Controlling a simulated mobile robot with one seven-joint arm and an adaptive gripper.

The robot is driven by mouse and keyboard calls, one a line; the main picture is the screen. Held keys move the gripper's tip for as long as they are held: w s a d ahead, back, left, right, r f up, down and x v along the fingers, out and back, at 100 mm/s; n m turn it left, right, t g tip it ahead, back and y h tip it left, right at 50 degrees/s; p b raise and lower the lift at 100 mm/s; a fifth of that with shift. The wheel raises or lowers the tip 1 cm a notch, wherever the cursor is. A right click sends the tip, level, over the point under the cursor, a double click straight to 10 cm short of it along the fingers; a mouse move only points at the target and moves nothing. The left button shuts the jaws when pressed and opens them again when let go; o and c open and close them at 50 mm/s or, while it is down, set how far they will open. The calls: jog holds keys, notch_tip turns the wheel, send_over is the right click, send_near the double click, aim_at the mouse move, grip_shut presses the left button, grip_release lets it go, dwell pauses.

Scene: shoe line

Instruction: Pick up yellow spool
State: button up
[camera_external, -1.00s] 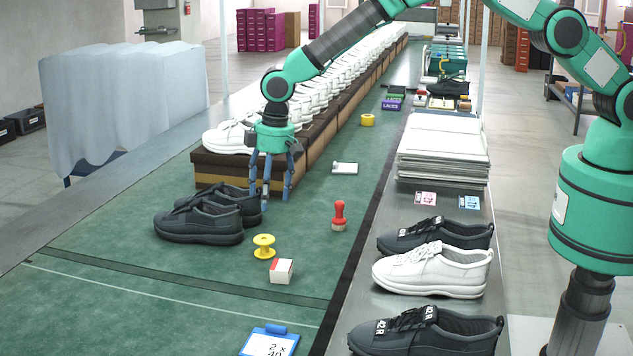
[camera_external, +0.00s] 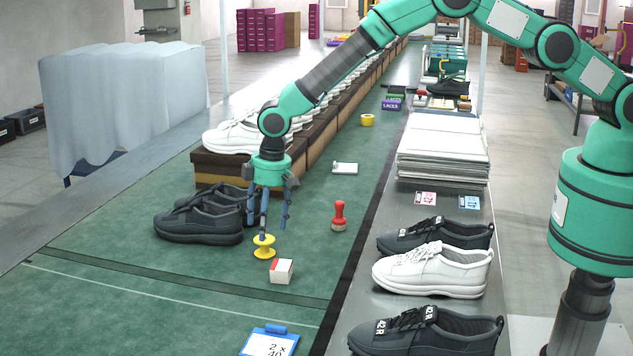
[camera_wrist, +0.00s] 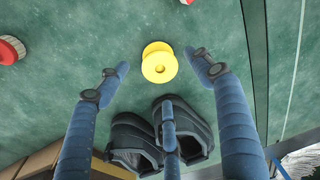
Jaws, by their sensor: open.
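The yellow spool (camera_external: 264,246) stands on the green belt, between the dark shoes and a small white box. My gripper (camera_external: 268,226) points down just above and behind it, its blue fingers spread. One finger overlaps the spool's top in the external view; I cannot tell whether they touch. In the wrist view the spool (camera_wrist: 159,63) lies ahead, between the two outer fingertips of my gripper (camera_wrist: 160,80), with green belt showing around it. The fingers are open and hold nothing.
Dark shoes (camera_external: 198,222) stand close to the left of my gripper. The red-and-white box (camera_external: 281,271) is just right of the spool. A red stamp (camera_external: 339,216) stands farther right. A blue clipboard (camera_external: 268,343) lies in front. The belt's left front is clear.

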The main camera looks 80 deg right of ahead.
aim_at(265, 246)
jog(key=shift+f, duration=0.1)
dwell(0.3)
jog(key=shift+w+f, duration=0.15)
jog(key=shift+f, duration=1.1)
jog(key=shift+w+f, duration=0.15)
jog(key=shift+f, duration=1.05)
jog(key=shift+c, duration=0.2)
jog(key=c, duration=1.2)
